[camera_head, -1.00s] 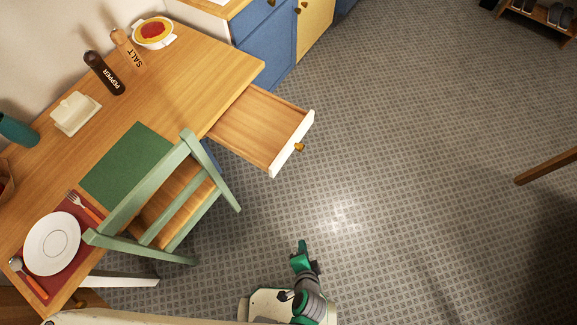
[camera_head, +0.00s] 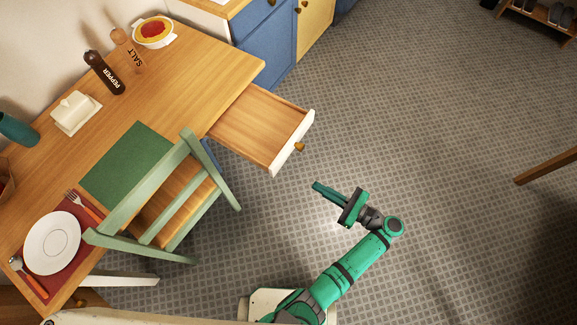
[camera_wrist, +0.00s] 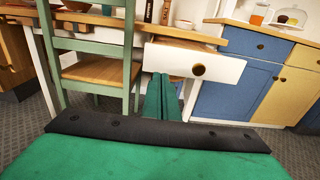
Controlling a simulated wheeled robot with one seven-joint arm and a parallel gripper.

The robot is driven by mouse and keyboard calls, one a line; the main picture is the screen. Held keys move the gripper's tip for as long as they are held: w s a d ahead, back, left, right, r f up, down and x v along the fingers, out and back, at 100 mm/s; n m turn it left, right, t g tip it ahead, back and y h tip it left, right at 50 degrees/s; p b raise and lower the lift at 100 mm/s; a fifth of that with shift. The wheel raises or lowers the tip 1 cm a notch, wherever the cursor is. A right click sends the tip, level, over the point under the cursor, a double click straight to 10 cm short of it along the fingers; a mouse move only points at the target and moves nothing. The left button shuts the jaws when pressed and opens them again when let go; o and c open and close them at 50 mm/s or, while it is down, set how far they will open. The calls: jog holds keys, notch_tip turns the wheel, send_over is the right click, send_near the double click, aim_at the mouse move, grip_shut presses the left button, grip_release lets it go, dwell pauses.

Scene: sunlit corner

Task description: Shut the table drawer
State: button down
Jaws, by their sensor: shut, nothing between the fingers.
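The table drawer (camera_head: 262,127) is pulled out from the right side of the wooden table (camera_head: 190,75). It is empty, with a white front and a round brass-coloured knob (camera_head: 300,147). In the wrist view the white drawer front (camera_wrist: 170,60) faces me, with its knob (camera_wrist: 199,70) right of centre. My gripper (camera_head: 316,186) is shut and empty. It is out over the floor, apart from the drawer, below and slightly right of the knob in the head view. In the wrist view my green fingers (camera_wrist: 162,80) overlap the lower part of the drawer front.
A green chair (camera_head: 165,200) stands against the table, left of the drawer. Blue cabinets (camera_head: 262,40) stand beyond it. The table holds a plate (camera_head: 52,243), a pepper mill (camera_head: 103,72) and a bowl (camera_head: 154,32). The floor right of the drawer is clear.

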jog(key=r, duration=0.1)
send_near(280, 162)
jog(key=shift+y, duration=0.3)
jog(key=x, duration=0.6)
jog(key=shift+w+a+f, duration=0.1)
jog(key=shift+a, duration=0.1)
